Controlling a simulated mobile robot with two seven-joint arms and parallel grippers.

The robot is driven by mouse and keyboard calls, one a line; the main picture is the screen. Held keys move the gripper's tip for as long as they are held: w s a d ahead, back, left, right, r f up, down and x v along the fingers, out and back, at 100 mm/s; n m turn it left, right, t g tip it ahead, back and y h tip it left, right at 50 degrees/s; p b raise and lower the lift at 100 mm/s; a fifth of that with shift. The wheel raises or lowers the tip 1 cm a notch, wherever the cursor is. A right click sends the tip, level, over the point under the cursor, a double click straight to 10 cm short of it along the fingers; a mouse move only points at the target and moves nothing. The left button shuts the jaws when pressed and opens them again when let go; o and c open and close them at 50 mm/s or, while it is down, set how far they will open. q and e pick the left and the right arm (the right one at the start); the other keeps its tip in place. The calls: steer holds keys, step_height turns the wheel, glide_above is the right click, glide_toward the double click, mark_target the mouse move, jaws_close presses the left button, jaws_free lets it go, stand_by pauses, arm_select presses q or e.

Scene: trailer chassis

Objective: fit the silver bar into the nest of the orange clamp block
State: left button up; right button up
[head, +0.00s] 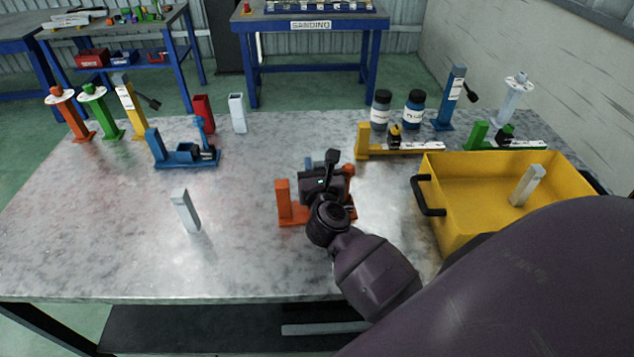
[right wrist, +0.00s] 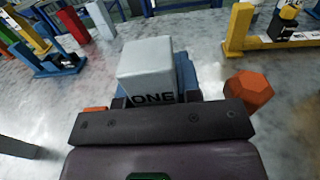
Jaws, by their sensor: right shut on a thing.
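The orange clamp block (head: 284,202) stands on the middle of the metal table. My right gripper (head: 326,182) is directly over it and hides much of its middle. In the right wrist view my right gripper (right wrist: 155,108) is shut on a silver bar (right wrist: 147,68), whose end faces the camera with dark lettering on it. A blue part (right wrist: 188,76) shows just behind the bar. The clamp's orange knob (right wrist: 248,90) is to the right of the bar. The gripper hides the bar's lower end, so I cannot tell whether it sits in the nest. My left gripper is not in view.
Another silver bar (head: 186,212) stands on the table at left. A yellow bin (head: 462,234) at right holds a further bar (head: 527,186). A blue clamp (head: 182,158) and a yellow clamp (head: 362,142) stand farther back. The front left of the table is clear.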

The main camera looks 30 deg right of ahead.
step_height(320, 180, down, 4)
steer(key=shift+f+b, duration=0.1)
steer(key=shift+b, duration=0.6)
steer(key=shift+f, duration=0.1)
steer(key=shift+f, duration=0.15)
steer(key=o, duration=1)
